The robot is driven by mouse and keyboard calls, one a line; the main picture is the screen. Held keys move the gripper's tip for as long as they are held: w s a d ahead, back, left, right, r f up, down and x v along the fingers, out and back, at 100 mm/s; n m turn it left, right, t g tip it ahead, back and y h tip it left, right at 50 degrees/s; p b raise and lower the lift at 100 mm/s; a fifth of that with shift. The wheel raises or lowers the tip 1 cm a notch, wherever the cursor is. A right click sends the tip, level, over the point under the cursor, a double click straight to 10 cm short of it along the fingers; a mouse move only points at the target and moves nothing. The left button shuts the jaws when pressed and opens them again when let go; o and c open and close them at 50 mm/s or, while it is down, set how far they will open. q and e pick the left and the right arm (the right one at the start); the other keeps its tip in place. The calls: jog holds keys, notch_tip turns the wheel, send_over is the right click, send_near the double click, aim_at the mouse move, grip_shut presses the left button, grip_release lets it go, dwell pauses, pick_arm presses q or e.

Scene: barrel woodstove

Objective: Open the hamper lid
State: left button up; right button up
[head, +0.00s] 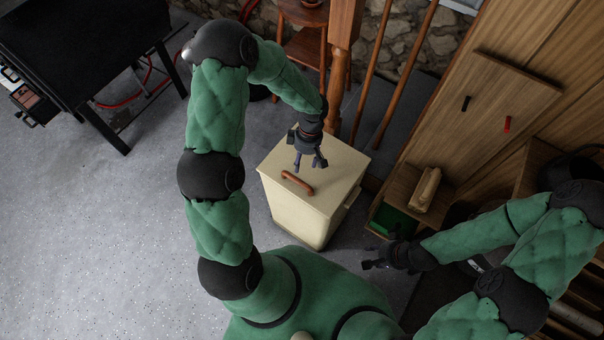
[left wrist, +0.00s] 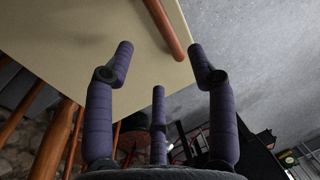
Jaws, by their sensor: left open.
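The hamper (head: 297,210) is a cream box standing on the grey floor in front of me. Its flat lid (head: 335,162) is down, with a curved brown wooden handle (head: 298,183) on top. My left gripper (head: 309,166) is above the lid, just behind the handle, open and empty. In the left wrist view, the lid (left wrist: 95,35) and part of the handle (left wrist: 165,28) show beyond the spread purple fingers (left wrist: 160,75). The fingers look apart from the handle. My right gripper (head: 372,258) is to the right of the hamper, low and away from it, with its fingers spread and nothing in them.
A wooden cabinet (head: 480,110) stands on the right, with an open bin holding a tan object (head: 426,190). A wooden post (head: 342,60) and a small stool (head: 303,45) are behind the hamper. A black table (head: 85,45) is at the far left. The floor to the left is clear.

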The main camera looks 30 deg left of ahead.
pick_arm(q)
jog(key=b, duration=0.2)
send_over(300, 177)
jog(key=s+d, duration=0.2)
jog(key=f, duration=0.9)
jog(key=shift+s+a+f, duration=0.15)
jog(key=shift+a+f, duration=0.1)
jog(key=shift+f, duration=0.05)
jog(key=shift+c, duration=0.2)
grip_shut()
